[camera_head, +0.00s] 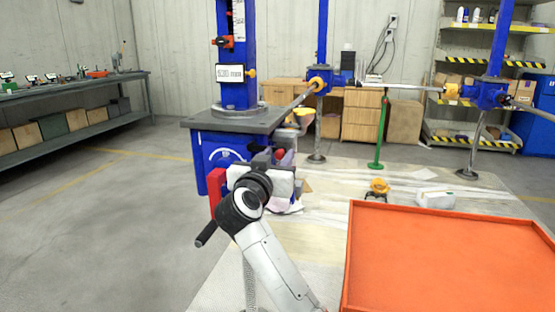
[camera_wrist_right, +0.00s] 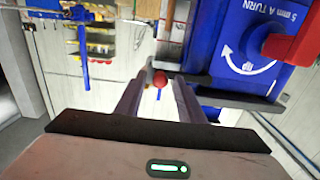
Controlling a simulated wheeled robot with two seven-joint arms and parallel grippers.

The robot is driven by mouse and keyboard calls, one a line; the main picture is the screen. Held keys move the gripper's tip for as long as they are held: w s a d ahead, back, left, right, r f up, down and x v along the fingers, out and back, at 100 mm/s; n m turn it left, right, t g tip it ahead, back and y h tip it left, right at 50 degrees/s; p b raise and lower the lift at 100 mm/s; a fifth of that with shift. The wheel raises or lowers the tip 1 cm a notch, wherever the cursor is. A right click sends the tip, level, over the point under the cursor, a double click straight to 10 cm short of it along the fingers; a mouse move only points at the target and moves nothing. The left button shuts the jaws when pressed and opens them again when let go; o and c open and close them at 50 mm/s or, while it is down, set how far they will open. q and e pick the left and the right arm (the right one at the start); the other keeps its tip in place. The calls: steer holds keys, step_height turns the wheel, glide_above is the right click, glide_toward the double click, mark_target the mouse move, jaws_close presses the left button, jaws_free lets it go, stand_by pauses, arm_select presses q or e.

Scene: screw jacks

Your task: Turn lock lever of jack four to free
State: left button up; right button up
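The nearest jack has a blue column on a grey plate (camera_head: 258,118) and a blue body (camera_head: 212,160) with a white arc arrow. The wrist view shows that blue body (camera_wrist_right: 240,50) with the words "5 mm A TURN". A small red ball knob (camera_head: 280,153), apparently the lock lever's end, is also in the wrist view (camera_wrist_right: 160,78). My right gripper (camera_wrist_right: 158,86) is open, its fingers on either side of the knob with gaps visible; contact is unclear. In the head view my right wrist partly hides the jack's front. No jack number is legible. My left gripper is out of view.
A red crank arm (camera_head: 215,188) with a black handle (camera_head: 206,234) projects at the jack's front, close to my right wrist. An orange tray (camera_head: 450,262) fills the lower right. Other blue jacks (camera_head: 487,93) with bars stand behind. The floor at left is clear.

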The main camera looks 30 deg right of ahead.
steer(key=shift+c, duration=0.3)
jaws_close()
